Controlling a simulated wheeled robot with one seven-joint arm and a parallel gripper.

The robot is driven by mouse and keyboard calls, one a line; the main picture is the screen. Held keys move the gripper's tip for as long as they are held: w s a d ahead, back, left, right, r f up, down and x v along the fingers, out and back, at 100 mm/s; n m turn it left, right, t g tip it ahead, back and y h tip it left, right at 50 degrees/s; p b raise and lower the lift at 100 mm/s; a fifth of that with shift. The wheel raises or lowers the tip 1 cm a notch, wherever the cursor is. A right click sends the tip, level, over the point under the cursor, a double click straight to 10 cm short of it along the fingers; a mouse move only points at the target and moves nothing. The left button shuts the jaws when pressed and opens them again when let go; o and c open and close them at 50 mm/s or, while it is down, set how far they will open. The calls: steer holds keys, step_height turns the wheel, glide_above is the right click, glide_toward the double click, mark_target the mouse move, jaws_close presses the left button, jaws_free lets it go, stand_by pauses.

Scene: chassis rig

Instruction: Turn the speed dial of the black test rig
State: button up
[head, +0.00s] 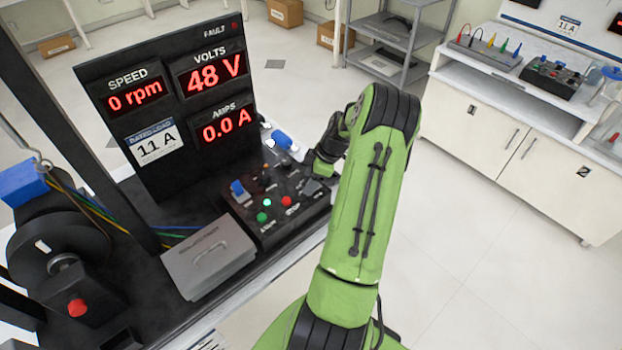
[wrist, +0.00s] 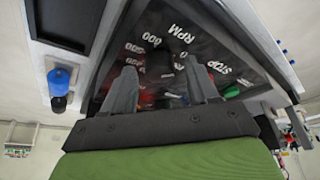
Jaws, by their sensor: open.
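The black test rig (head: 165,180) carries a display reading 0 rpm, 48 V and 0.0 A. My gripper (wrist: 162,80) is open over this panel in the wrist view, fingers apart and pointing at the printed RPM scale. The dark speed dial (wrist: 158,62) appears between and just beyond the fingertips; I cannot tell whether they touch it. In the head view my gripper (head: 310,184) is at the panel's right side, and the arm and gripper hide the dial.
A grey closed box (head: 208,262) lies left of the panel. A motor wheel (head: 55,245) and a red button (head: 77,308) are at the far left. A blue-capped item (head: 281,139) lies behind the panel. Open floor (head: 480,240) is to the right, before a white cabinet (head: 510,130).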

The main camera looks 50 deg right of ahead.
steer(key=c, duration=1)
